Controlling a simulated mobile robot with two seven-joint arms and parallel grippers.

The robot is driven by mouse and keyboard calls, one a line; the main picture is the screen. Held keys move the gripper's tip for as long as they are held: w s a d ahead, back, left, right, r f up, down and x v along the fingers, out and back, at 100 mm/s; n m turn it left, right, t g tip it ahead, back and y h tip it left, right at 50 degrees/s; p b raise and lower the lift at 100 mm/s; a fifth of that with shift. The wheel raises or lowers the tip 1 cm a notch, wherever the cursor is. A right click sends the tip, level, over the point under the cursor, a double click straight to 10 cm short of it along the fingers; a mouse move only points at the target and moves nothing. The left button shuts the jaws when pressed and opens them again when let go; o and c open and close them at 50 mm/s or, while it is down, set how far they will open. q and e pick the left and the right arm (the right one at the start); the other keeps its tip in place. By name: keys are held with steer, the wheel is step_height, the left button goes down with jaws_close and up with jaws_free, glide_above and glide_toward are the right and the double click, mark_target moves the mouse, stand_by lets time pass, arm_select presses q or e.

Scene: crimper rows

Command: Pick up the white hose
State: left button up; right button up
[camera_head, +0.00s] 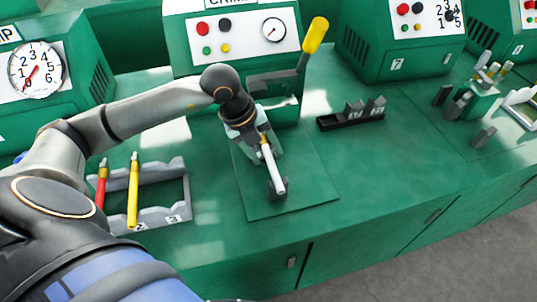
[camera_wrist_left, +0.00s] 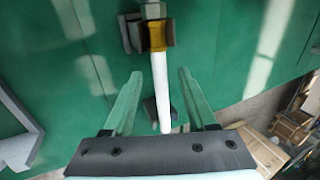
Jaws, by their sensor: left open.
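The white hose (camera_head: 273,169) lies along the crimper's green base plate, its near end at a small dark support (camera_head: 284,187). In the left wrist view the white hose (camera_wrist_left: 160,88) has a yellow-brown fitting (camera_wrist_left: 155,36) at its far end, at a dark holder. My left gripper (camera_wrist_left: 158,78) is open, with one green finger on each side of the hose and a gap on both sides. In the head view my left gripper (camera_head: 262,145) is over the far part of the hose, partly hidden by its own wrist. My right gripper is not in view.
A grey rack (camera_head: 178,205) with a red hose (camera_head: 101,186) and a yellow hose (camera_head: 133,192) stands at the left. The crimper (camera_head: 240,35) has a yellow-handled lever (camera_head: 315,36). The counter at the right front is clear.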

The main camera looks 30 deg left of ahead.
arm_select(q)
jaws_close()
stand_by(0.4)
